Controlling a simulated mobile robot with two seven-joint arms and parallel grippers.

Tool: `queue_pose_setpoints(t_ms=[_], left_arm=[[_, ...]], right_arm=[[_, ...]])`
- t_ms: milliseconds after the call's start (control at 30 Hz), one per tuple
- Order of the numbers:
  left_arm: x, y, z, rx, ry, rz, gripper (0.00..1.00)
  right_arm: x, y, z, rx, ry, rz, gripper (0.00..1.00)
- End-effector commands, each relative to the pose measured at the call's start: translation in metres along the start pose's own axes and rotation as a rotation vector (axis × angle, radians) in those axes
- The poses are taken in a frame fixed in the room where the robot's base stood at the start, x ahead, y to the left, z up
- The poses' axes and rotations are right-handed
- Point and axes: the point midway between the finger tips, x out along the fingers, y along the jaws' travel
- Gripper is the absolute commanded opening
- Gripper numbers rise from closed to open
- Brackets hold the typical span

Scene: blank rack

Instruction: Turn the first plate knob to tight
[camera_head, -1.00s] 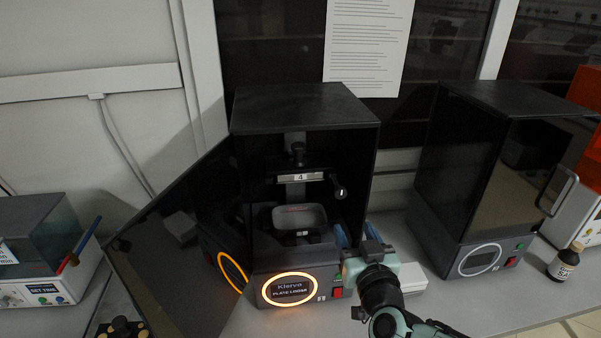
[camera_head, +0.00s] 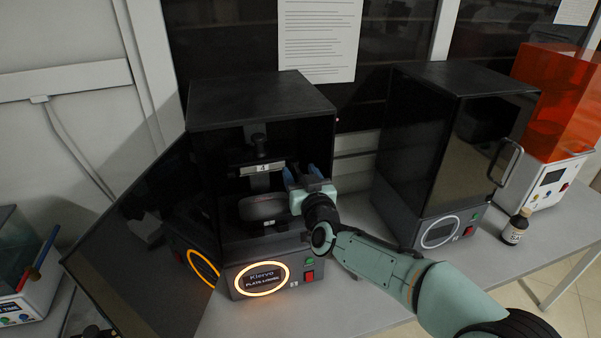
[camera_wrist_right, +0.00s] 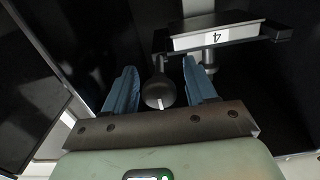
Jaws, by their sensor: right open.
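The plate loader (camera_head: 262,92) is a black cabinet with its door swung open to the left and a glowing orange ring on its front. Inside it, a plate holder with a label "4" (camera_head: 255,168) sits above a grey tray (camera_head: 262,207). The plate knob (camera_wrist_right: 159,92) is a dark round knob with a white mark, seen in the right wrist view. My right gripper (camera_wrist_right: 160,90) is open, with its blue fingers on either side of the knob. In the head view my right gripper (camera_head: 305,176) hides the knob. My left gripper is not in view.
A second black cabinet (camera_head: 420,150), its door closed, stands to the right. A small brown bottle (camera_head: 515,228) and an orange-covered machine (camera_head: 560,100) are further right. The open door (camera_head: 135,245) blocks the left side.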

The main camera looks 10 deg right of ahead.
Motion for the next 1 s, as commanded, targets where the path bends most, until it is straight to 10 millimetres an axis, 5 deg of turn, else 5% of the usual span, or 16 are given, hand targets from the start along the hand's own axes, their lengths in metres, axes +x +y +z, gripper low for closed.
queue_pose_setpoints(t_ms=[300,467,500,1000], left_arm=[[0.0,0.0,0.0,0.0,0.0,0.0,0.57],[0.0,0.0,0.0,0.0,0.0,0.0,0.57],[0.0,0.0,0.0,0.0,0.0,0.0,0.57],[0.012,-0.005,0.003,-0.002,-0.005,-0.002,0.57]], right_arm=[[0.003,0.0,0.0,0.001,0.0,0.001,0.56],[0.003,0.0,0.0,0.001,0.0,0.0,0.04],[0.003,0.0,0.0,0.001,0.0,0.0,0.01],[0.002,0.001,0.002,0.128,0.001,0.001,0.01]])
